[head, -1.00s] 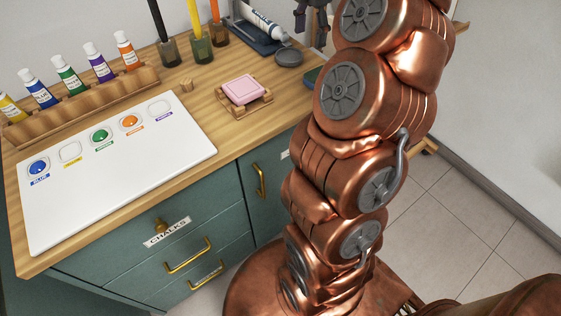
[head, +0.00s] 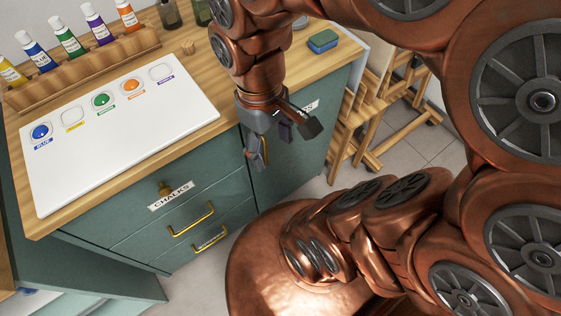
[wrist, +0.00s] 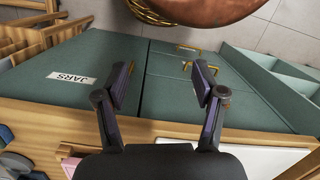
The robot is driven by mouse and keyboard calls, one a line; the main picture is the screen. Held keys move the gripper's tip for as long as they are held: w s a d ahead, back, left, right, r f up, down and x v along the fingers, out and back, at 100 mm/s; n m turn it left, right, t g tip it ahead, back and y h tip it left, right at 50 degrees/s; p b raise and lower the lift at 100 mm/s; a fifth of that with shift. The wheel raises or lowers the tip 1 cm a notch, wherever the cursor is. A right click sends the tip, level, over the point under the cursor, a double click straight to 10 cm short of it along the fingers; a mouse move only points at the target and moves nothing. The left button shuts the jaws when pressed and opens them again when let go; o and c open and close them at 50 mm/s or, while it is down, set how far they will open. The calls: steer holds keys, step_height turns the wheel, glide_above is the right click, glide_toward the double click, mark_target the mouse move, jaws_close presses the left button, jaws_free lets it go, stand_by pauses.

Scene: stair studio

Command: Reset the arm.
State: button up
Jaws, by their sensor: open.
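My gripper (head: 272,148) hangs pointing down in the head view, in front of the teal cabinet (head: 290,172) and just off the worktop's front edge. In the wrist view my gripper (wrist: 165,85) has its two dark fingers spread apart, with nothing between them. My arm is bent over from the right side of the head view and hides part of the worktop's back right.
A white palette board (head: 125,125) lies on the wooden worktop (head: 225,105). A tube rack (head: 85,75) with several paint tubes stands behind it. A blue-green sponge (head: 322,41) lies at the right. A wooden easel (head: 385,120) stands right of the cabinet. A CHALKS drawer (head: 170,195) is below the board.

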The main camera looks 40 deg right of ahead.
steer(key=s+m, duration=0.1)
steer(key=s+f, duration=0.1)
steer(key=s+f+m, duration=0.1)
steer(key=shift+s+a+f+m, duration=0.1)
steer(key=shift+s+a+m, duration=0.15)
steer(key=shift+a+m, duration=0.05)
step_height(320, 180, up, 10)
steer(key=p, duration=0.9)
steer(key=shift+f, duration=0.15)
steer(key=shift+c, duration=0.3)
